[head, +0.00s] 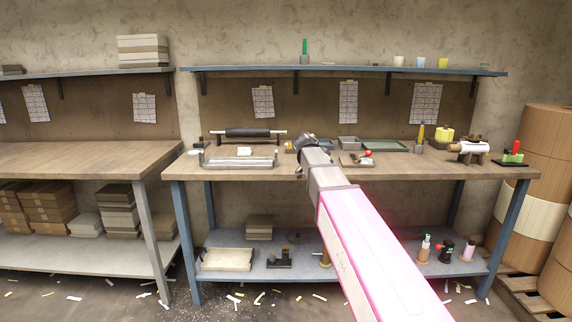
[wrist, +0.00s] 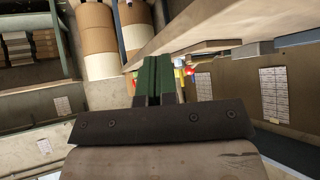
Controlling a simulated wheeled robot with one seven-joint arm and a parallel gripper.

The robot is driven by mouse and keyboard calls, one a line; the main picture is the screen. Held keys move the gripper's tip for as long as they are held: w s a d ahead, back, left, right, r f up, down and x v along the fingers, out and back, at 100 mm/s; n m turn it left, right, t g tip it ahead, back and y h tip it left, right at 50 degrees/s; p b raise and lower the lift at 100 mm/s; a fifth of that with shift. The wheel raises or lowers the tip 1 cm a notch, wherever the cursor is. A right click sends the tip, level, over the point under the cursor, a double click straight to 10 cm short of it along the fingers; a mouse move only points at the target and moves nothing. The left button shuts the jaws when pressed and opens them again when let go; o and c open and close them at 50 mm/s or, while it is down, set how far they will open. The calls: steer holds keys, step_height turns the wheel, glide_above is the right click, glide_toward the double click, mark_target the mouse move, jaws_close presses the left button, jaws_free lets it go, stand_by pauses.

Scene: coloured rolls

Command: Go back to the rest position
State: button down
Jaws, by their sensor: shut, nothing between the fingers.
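My arm reaches from the lower right of the head view up to the workbench (head: 225,172). My gripper is at the arm's far end, above the middle of the bench top, and its fingers are hard to make out there. In the wrist view my gripper (wrist: 155,75) shows two dark green fingers pressed together with nothing between them. The wrist view is tilted, with the bench edge running across its upper right. No roll is in the gripper.
A black roller (head: 248,133) and a clear tray (head: 238,162) lie left of the gripper. Small items, a grey tray (head: 385,146) and a yellow roll (head: 443,135) stand right. A blue shelf (head: 340,70) hangs above. Large brown rolls (head: 550,155) stand at far right.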

steer(key=s+d+f+n+g+y, duration=0.1)
steer(key=s+f+n+y, duration=0.3)
steer(key=s+f, duration=0.9)
steer(key=s+d+f+n+g+y, duration=0.1)
steer(key=s+f+n+g+y, duration=0.2)
steer(key=s+f+n, duration=0.5)
steer(key=s+f, duration=0.5)
steer(key=f, duration=0.7)
steer(key=shift+s+g+y, duration=0.3)
steer(key=shift+s+y, duration=0.1)
